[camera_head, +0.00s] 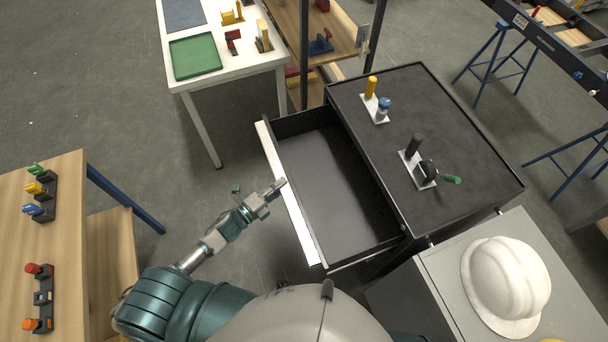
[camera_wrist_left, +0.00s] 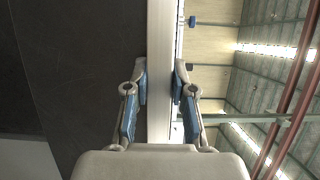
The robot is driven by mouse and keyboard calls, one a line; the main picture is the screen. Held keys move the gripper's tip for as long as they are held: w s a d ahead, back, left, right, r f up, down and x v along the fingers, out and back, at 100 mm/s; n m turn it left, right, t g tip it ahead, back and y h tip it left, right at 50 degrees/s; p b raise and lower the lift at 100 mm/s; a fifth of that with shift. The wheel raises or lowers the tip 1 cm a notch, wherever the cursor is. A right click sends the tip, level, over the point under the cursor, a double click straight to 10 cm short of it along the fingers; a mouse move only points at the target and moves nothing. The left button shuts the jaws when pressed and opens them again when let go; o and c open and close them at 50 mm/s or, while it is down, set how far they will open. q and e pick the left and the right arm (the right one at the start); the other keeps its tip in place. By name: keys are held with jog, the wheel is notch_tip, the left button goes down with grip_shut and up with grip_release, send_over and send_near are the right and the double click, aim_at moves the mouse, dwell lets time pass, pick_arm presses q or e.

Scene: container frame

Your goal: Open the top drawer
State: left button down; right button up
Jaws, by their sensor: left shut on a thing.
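The dark cabinet (camera_head: 430,140) stands right of centre with its top drawer (camera_head: 335,185) pulled well out toward the left. The drawer is empty, and its light front panel (camera_head: 290,200) faces my left arm. My left gripper (camera_head: 276,189) is at the middle of this front panel. In the left wrist view, the fingers (camera_wrist_left: 160,88) are on both sides of the panel's pale edge (camera_wrist_left: 159,125), shut on it. The dark drawer inside (camera_wrist_left: 75,75) is left of the edge there. My right gripper is not in view.
Several tools in white holders (camera_head: 417,170) stand on the cabinet top. A white helmet (camera_head: 506,285) rests on a grey surface at the lower right. A wooden table (camera_head: 60,240) is at the left, and a white table (camera_head: 225,65) is behind. Open floor lies between them.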

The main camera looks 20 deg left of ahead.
pick_arm(q)
jog(key=s+a, duration=0.2)
jog(key=a, duration=0.1)
jog(key=s+a+f, duration=0.1)
jog(key=shift+s+a+p, duration=0.25)
jog(key=shift+a+p, duration=0.1)
jog(key=c, duration=1)
grip_release()
jog(key=shift+c, duration=0.2)
jog(key=shift+w+r, duration=0.1)
jog(key=shift+w, duration=0.1)
jog(key=v, duration=1.2)
jog(key=shift+s, duration=0.1)
